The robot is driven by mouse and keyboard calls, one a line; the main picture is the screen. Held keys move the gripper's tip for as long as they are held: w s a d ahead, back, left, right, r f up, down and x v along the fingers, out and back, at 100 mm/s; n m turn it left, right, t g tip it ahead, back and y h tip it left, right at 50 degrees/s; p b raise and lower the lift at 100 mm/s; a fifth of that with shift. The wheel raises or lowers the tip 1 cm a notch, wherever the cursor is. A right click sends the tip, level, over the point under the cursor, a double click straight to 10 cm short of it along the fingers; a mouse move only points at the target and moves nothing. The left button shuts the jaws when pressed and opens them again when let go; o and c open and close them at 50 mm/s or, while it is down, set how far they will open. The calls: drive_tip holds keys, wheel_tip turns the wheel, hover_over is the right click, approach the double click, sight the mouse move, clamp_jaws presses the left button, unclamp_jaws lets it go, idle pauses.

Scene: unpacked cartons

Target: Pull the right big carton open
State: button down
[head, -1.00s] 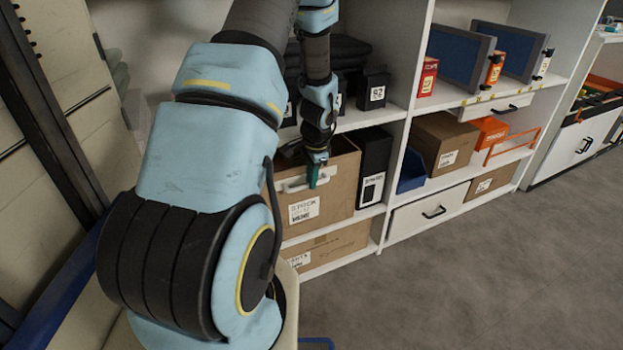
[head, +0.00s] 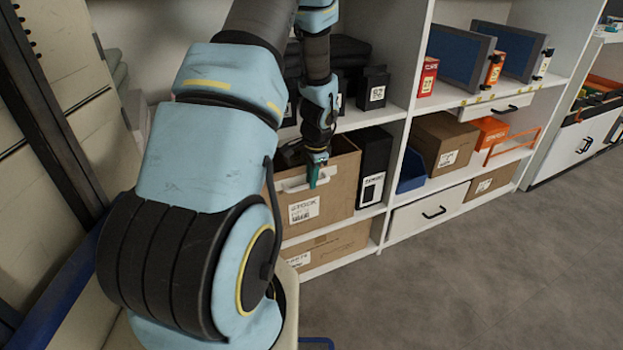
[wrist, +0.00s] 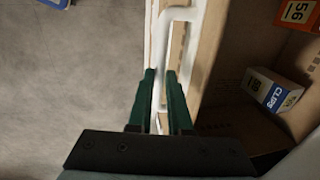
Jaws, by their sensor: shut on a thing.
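The big brown carton (head: 338,187) stands on the middle shelf, with a white handle (head: 292,184) and a STOCK label on its front. My gripper (head: 316,172) is at the right part of that handle. In the wrist view my two green fingers (wrist: 167,95) are closed around the white handle (wrist: 178,50) at the carton's front wall (wrist: 209,45). The carton's top is open. Inside it the wrist view shows a white and blue CLIPS box (wrist: 272,90) and an orange box (wrist: 299,14). My arm hides the carton's left part in the head view.
A black box (head: 374,165) stands close to the carton's right. A lower carton (head: 335,248) lies on the shelf below. A blue bin (head: 410,172) and another brown carton (head: 445,140) are in the bay to the right. The grey floor (head: 430,285) in front is clear.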

drive_tip(key=shift+s, duration=0.1)
drive_tip(key=s+d+b, duration=0.1)
drive_tip(key=s+d, duration=0.4)
drive_tip(key=s, duration=0.6)
drive_tip(key=s+d+b, duration=0.2)
drive_tip(key=s+d, duration=0.4)
drive_tip(key=s, duration=0.6)
drive_tip(key=c, duration=0.9)
unclamp_jaws()
drive_tip(key=shift+o, duration=0.3)
wheel_tip(320, 180, up, 11)
drive_tip(key=s+p, duration=0.1)
drive_tip(key=p, duration=0.1)
drive_tip(key=shift+s+d+f, duration=0.2)
drive_tip(key=shift+s+d, duration=0.2)
